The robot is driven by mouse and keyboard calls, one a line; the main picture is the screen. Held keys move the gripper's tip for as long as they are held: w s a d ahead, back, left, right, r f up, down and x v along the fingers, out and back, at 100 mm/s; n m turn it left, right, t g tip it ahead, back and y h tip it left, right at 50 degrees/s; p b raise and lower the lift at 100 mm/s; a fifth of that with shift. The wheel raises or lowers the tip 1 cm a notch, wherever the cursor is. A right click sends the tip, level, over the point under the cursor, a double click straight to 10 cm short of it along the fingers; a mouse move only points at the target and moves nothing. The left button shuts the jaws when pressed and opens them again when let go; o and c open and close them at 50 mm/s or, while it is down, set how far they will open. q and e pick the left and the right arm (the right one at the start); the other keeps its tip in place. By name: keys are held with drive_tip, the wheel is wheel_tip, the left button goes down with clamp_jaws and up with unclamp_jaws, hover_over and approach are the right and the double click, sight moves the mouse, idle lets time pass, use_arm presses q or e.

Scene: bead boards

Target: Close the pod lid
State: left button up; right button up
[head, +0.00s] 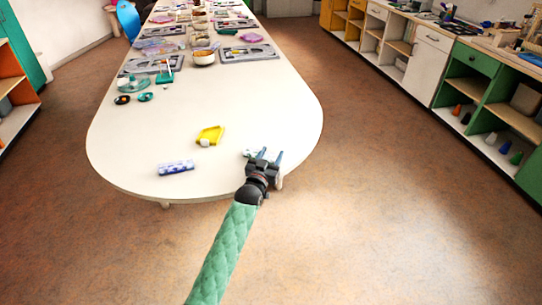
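My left gripper (271,153) is over the near right end of the long white table, its two fingers apart with a gap between them. A small white and green item (250,153) lies just left of the fingertips, partly hidden by the gripper; I cannot tell if it touches. It may be the pod, but its lid cannot be made out. A small dark round item with orange (122,99) and a small teal one (146,97) lie farther off on the left side. My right gripper is not in view.
On the white table (250,105), a yellow tray-like piece (210,135) and a blue and white patterned cylinder (176,167) lie left of the gripper. Grey boards (248,53) and a bowl (203,58) are farther back. The table's middle is clear.

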use_arm(q)
drive_tip(key=shift+s+a+f, duration=0.15)
drive_tip(key=shift+s, duration=0.35)
drive_tip(key=b+v, duration=0.1)
drive_tip(key=v, duration=0.5)
drive_tip(key=shift+s, duration=0.1)
drive_tip(key=shift+s+a, duration=0.1)
drive_tip(key=shift+s, duration=0.15)
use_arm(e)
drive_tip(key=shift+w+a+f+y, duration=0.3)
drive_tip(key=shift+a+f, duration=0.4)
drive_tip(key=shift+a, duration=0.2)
